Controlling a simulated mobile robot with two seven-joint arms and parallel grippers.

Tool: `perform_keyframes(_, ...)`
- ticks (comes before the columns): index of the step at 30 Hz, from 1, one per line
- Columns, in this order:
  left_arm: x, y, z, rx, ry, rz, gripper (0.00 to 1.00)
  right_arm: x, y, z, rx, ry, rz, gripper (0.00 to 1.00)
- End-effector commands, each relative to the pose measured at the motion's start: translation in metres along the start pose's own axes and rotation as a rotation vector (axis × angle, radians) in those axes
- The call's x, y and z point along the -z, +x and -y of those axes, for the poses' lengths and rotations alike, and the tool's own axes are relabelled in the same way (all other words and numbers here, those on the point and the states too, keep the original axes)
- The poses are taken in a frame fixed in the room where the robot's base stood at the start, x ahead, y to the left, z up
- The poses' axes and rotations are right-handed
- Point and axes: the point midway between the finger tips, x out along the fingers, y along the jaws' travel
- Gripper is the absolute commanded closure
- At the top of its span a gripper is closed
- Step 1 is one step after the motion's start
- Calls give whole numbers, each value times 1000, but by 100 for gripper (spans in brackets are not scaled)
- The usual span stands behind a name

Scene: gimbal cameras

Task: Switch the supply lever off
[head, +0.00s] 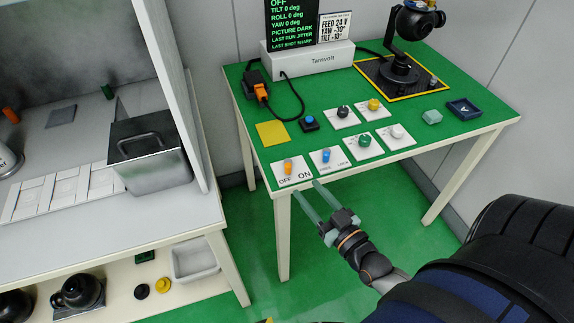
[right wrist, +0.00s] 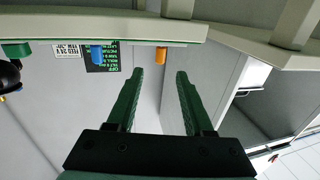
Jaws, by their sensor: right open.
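The supply lever (head: 288,165) is a small orange lever on a white plate marked OFF and ON at the front left corner of the green bench. I cannot tell which way it leans. It also shows as an orange stub (right wrist: 161,54) beyond my fingers in the right wrist view, which looks upside down. My right gripper (head: 307,197) is open and empty, just in front of the bench's front edge, apart from the lever. Its two fingers also show in the right wrist view (right wrist: 159,76). My left gripper is out of view.
A blue lever (head: 326,155) sits on the neighbouring plate, close to the right. Green (head: 364,140) and white knobs (head: 397,131) follow. A black display (head: 292,22) reads OFF at its top.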

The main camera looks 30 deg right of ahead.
Motion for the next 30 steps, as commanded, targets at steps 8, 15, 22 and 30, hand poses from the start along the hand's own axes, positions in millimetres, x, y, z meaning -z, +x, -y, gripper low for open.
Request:
perform_keyframes(8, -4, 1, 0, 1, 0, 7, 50, 1, 53, 0, 0, 1, -3, 48)
perform_keyframes(15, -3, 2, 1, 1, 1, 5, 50, -1, 86, 1, 1, 1, 0, 48)
perform_keyframes(22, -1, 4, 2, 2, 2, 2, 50, -1, 96, 1, 1, 1, 2, 48)
perform_keyframes(30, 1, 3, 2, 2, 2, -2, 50, -1, 96, 1, 1, 1, 3, 51)
